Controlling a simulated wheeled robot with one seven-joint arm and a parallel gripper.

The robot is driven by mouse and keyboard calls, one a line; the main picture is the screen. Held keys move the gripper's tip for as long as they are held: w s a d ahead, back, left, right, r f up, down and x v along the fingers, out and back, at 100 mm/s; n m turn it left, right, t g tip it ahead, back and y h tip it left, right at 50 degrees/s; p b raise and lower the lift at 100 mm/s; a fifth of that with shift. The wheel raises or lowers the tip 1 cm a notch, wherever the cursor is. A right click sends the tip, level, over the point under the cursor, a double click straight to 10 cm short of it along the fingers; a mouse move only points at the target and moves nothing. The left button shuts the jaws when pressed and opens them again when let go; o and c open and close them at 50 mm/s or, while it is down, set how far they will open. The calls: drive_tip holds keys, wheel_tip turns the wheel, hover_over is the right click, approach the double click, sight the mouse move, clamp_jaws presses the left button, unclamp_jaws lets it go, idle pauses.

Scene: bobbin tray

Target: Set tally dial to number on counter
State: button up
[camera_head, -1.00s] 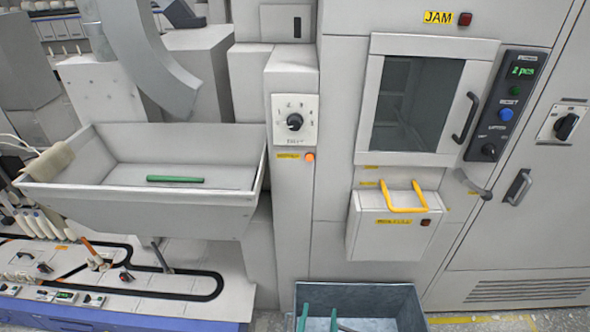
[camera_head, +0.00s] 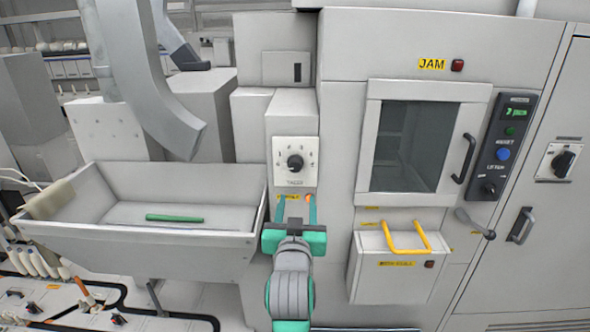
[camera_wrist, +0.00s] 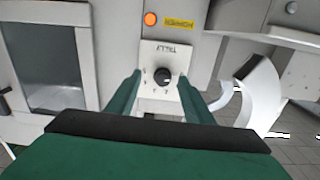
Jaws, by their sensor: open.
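The tally dial (camera_head: 295,162) is a black round knob on a white plate marked TALLY, on a narrow grey column. It also shows in the wrist view (camera_wrist: 162,76), where the plate appears upside down. Its pointer setting is too small to read. The counter (camera_head: 515,112) is a small green display at the top of the dark panel at right; its digit is hard to make out now. My gripper (camera_head: 296,202) is open and empty, its teal fingers just below the dial plate in the head view. In the wrist view the dial lies between the two fingers.
An orange lamp (camera_wrist: 150,19) and a yellow label (camera_wrist: 180,23) sit beside the dial plate. A grey bin (camera_head: 140,243) holding a green bar (camera_head: 174,218) is at left. A box with a yellow handle (camera_head: 407,249) and a windowed door (camera_head: 480,92) are at right.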

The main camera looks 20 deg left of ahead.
sight(295, 167)
drive_tip(key=w+a+r, duration=0.1)
drive_tip(key=w, duration=0.2)
drive_tip(key=w+a+r, duration=0.1)
drive_tip(key=w, duration=0.3)
drive_tip(key=w+a+r, duration=0.2)
drive_tip(key=w, duration=0.2)
drive_tip(key=shift+s, duration=0.1)
drive_tip(key=shift+c, duration=0.2)
drive_tip(key=c, duration=1)
